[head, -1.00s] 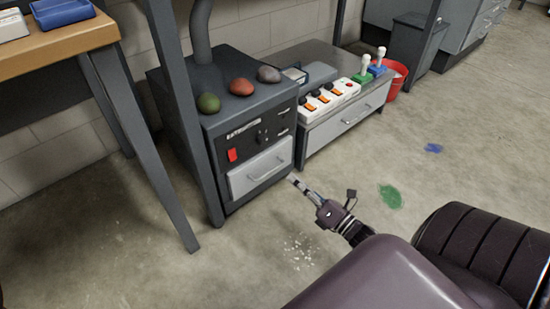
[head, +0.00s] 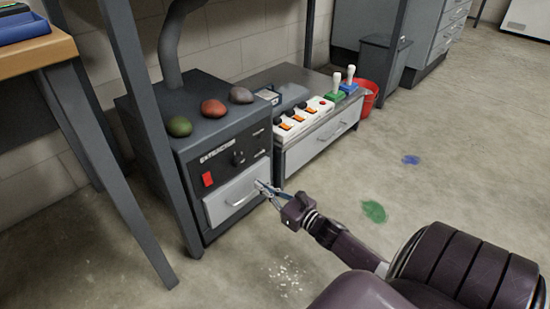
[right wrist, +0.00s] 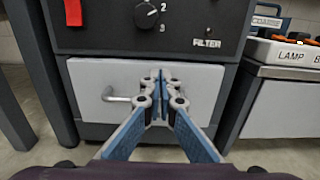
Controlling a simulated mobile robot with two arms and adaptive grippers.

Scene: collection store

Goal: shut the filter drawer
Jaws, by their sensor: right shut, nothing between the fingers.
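The filter drawer (head: 230,199) has a pale grey front with a bar handle, low in the dark extractor cabinet (head: 240,138). In the right wrist view the drawer front (right wrist: 195,80) fills the middle, under the label FILTER, with the handle left of the fingers. I cannot tell for sure how far it stands out. My right gripper (head: 262,186) is shut and empty, its fingertips at the right part of the drawer front. In the right wrist view the closed fingertips (right wrist: 160,78) overlap the front; contact is unclear. My left gripper is not in view.
Several stones, one green (head: 179,126), lie on the cabinet. A low unit (head: 315,148) with switches and a drawer stands to its right, near a red bucket (head: 368,97). Table legs (head: 125,190) stand at left. The floor in front is open, with green (head: 373,211) and blue stains.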

